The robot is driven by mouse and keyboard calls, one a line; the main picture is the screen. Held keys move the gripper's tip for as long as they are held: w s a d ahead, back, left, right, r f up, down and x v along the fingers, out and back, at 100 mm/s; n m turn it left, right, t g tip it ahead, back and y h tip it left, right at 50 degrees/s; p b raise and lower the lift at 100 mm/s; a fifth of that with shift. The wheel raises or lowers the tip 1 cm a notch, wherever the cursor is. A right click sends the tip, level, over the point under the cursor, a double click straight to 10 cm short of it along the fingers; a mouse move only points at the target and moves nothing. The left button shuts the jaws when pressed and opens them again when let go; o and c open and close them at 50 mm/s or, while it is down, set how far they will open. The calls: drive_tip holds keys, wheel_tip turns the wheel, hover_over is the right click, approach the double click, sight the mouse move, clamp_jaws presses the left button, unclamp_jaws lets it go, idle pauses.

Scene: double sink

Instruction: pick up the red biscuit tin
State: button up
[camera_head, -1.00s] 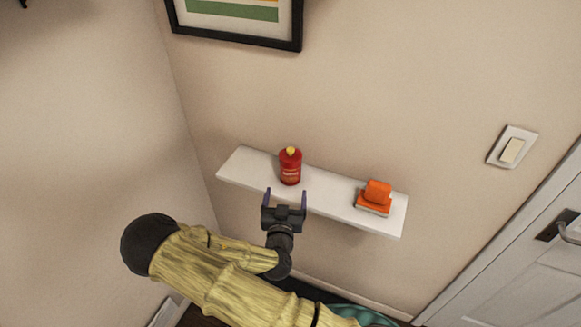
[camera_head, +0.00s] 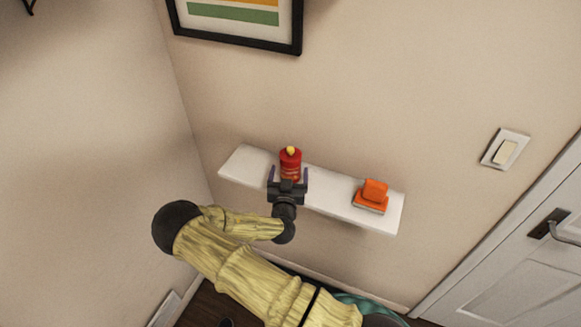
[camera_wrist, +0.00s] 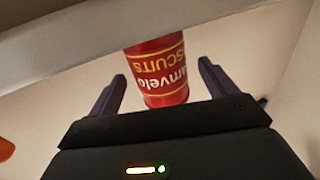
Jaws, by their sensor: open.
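The red biscuit tin (camera_head: 290,163), with a yellow knob on top, stands upright on the white wall shelf (camera_head: 330,193). My gripper (camera_head: 288,175) is open, with one dark finger on each side of the tin in the head view; the tin's lower part is hidden behind the gripper. In the wrist view the tin (camera_wrist: 158,72) appears upside down with "BISCUITS" lettering, between the two open fingers (camera_wrist: 160,88). Gaps show between the tin and both fingers, so it is not gripped.
An orange object (camera_head: 373,194) sits on the same shelf to the right of the tin, with bare shelf between. A framed picture (camera_head: 237,22) hangs above. A light switch (camera_head: 505,149) and a white door (camera_head: 530,265) are at the right.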

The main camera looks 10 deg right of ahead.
sight(291, 148)
drive_tip(key=shift+p+x, duration=0.7)
drive_tip(key=shift+x, duration=1.25)
drive_tip(key=shift+r, duration=0.1)
drive_tip(key=c, duration=1.1)
drive_tip(key=shift+r, duration=0.1)
wheel_tip(291, 148, up, 10)
drive_tip(key=b, duration=0.3)
